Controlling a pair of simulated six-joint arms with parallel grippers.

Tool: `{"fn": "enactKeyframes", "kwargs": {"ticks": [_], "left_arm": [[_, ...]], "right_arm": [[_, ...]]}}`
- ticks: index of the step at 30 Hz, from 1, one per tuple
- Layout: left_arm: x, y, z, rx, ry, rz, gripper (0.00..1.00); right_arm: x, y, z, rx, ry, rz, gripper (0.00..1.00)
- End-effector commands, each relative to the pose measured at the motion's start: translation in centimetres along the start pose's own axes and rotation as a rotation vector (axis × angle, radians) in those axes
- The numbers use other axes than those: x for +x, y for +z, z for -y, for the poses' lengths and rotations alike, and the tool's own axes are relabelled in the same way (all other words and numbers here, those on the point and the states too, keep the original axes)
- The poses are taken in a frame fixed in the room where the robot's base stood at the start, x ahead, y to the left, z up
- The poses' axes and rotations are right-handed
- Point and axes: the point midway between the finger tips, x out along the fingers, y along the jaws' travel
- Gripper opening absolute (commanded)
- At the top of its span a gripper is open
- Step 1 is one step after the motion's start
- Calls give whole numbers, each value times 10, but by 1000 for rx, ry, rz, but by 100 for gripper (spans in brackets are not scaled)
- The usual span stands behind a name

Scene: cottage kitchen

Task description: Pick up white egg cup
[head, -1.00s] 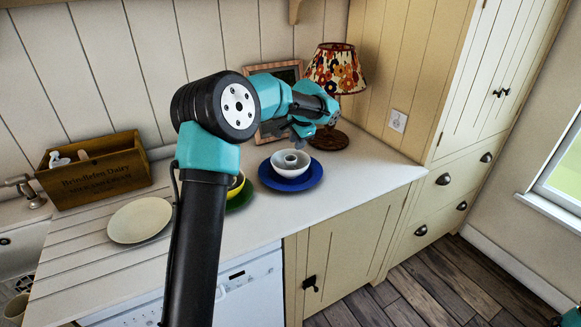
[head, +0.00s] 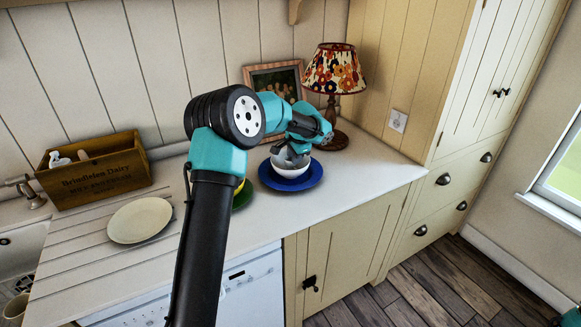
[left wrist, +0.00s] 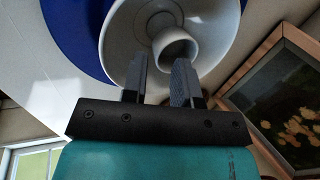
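The white egg cup (left wrist: 176,46) stands inside a white bowl (left wrist: 118,48) on a blue plate (left wrist: 72,28). My left gripper (left wrist: 161,62) is open, its two fingers apart at the near side of the egg cup, the right fingertip overlapping the cup's rim in the picture. I cannot tell if it touches. In the head view my left gripper (head: 289,154) points down into the bowl (head: 291,171) above the blue plate (head: 291,182), and hides the egg cup. My right gripper is not in view.
A table lamp (head: 333,75) and a framed picture (head: 262,78) stand close behind the bowl. A cream plate (head: 139,220) and a wooden crate (head: 95,177) are at left. The counter right of the blue plate is clear.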

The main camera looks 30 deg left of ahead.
Motion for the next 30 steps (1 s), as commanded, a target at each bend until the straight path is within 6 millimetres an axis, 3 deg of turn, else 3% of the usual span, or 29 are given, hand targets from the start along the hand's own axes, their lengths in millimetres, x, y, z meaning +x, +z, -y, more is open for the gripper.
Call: {"fn": "enactKeyframes", "kwargs": {"ticks": [6,20,30], "left_arm": [[21,0,0,0,0,0,27],[21,0,0,0,0,0,27],[21,0,0,0,0,0,0]], "right_arm": [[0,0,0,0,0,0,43],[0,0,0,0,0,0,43],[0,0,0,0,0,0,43]]}}
